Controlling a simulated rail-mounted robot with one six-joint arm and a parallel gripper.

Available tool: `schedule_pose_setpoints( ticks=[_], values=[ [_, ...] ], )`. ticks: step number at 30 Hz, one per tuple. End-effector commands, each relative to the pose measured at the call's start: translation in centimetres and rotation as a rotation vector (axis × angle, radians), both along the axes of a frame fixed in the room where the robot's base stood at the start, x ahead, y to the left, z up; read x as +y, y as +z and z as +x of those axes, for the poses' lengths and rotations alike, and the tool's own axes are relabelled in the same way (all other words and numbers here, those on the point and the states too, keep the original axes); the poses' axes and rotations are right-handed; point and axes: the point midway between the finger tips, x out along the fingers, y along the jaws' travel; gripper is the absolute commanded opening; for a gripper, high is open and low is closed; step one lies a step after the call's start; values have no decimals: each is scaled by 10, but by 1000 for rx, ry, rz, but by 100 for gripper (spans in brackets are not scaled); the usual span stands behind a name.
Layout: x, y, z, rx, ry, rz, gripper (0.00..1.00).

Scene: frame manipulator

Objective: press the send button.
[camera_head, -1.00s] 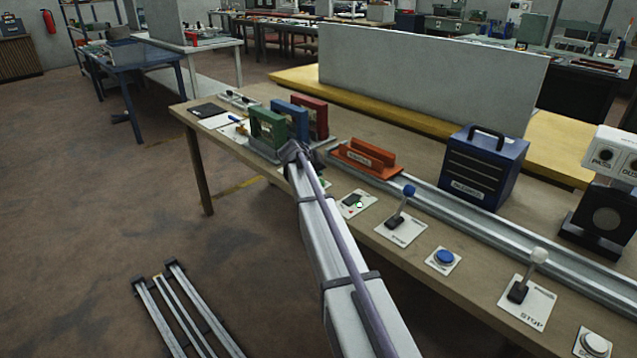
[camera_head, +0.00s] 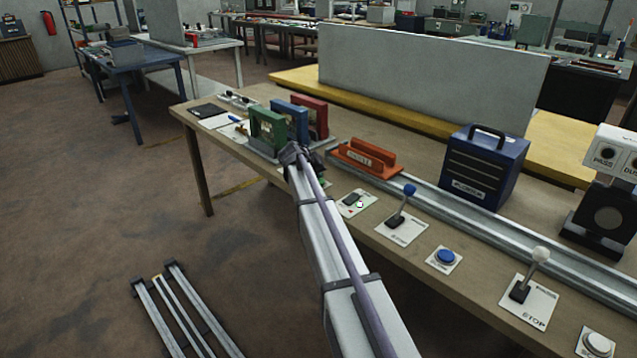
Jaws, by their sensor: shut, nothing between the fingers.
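No label reading "send" is legible. A round blue button (camera_head: 445,257) sits on a small white plate near the table's front edge. A round white button (camera_head: 597,345) sits on another plate at the lower right corner. A small panel (camera_head: 357,202) with a green light and a red spot lies closer to my arm. My gripper (camera_head: 291,154) is at the far end of my arm, by the green frame, well to the left of both buttons. It is shut and empty, seen from behind; its fingertips are mostly hidden.
Two levers, one blue-topped (camera_head: 403,205) and one white-topped (camera_head: 533,275), stand up beside the blue button. Green, blue and red frames (camera_head: 268,130), an orange block (camera_head: 362,158), a metal rail (camera_head: 480,222) and a dark blue box (camera_head: 484,170) stand behind.

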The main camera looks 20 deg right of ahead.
Motion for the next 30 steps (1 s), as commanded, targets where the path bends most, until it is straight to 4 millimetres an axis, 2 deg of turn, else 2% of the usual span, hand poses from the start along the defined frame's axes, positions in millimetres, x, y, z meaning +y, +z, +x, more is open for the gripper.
schedule_pose_setpoints(
  ticks=[20,30],
  values=[
    [0,-9,0,0,0,0,0],
    [0,-6,0,0,0,0,0]
  ],
)
